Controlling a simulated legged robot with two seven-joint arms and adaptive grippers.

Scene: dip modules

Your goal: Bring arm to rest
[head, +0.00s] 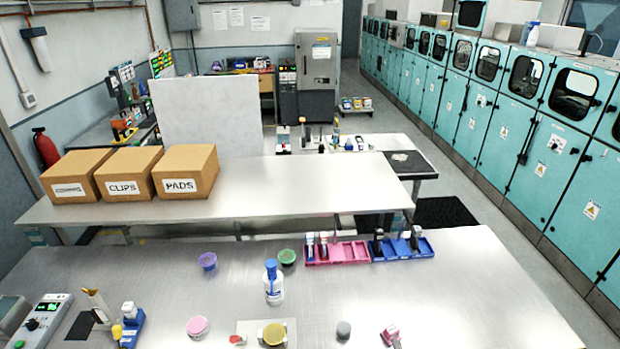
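Neither of my grippers nor any part of my arms shows in the head view. The near metal table (440,290) lies in front of me. A pink tray (345,251) and a blue tray (418,246) stand side by side near its back edge, with small dark and white items upright in some of their slots. A white bottle with a blue top (273,285) stands near the middle of the table.
A purple bowl (208,261), green bowl (287,257), pink dish (197,327), yellow dish (274,334) and grey knob-like piece (344,329) sit on the near table. A boxy instrument (42,320) is at left. Cardboard boxes (186,171) stand on the table behind. The near table's right side is clear.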

